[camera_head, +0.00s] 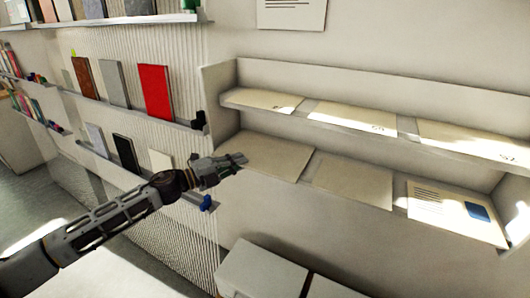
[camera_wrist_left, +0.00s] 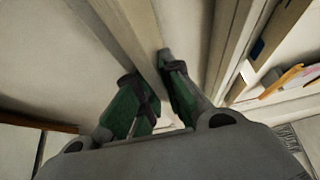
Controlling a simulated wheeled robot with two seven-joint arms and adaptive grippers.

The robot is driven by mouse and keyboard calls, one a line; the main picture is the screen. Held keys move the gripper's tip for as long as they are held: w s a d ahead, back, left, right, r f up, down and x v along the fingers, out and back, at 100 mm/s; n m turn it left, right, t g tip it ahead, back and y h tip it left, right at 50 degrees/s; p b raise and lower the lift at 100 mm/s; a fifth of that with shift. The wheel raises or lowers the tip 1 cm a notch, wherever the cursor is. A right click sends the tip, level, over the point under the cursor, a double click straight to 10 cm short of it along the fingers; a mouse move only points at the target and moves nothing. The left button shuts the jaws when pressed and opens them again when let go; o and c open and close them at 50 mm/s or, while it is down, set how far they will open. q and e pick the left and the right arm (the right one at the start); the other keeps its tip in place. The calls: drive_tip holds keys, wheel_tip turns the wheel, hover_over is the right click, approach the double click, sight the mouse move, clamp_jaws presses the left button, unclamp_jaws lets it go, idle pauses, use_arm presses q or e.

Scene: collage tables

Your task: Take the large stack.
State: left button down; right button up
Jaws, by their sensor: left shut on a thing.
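A flat beige paper stack (camera_head: 270,153) lies at the left end of the lower shelf on the right wall. My left gripper (camera_head: 241,160) reaches in from the left and is shut on its near left edge. In the left wrist view, the two green-and-grey fingers (camera_wrist_left: 152,82) close around a pale, thin slab edge (camera_wrist_left: 138,35). The fingers partly hide this edge. More flat stacks lie beside it: a plain beige one (camera_head: 352,181) in the middle and a printed one with a blue patch (camera_head: 455,212) at right. My right gripper is not in view.
The upper shelf (camera_head: 310,106) holds several flat sheets or stacks above my gripper. Book ledges with a red book (camera_head: 155,90) stand left of the shelf. A small blue object (camera_head: 207,203) sits just below my wrist. White boxes (camera_head: 262,270) stand below.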

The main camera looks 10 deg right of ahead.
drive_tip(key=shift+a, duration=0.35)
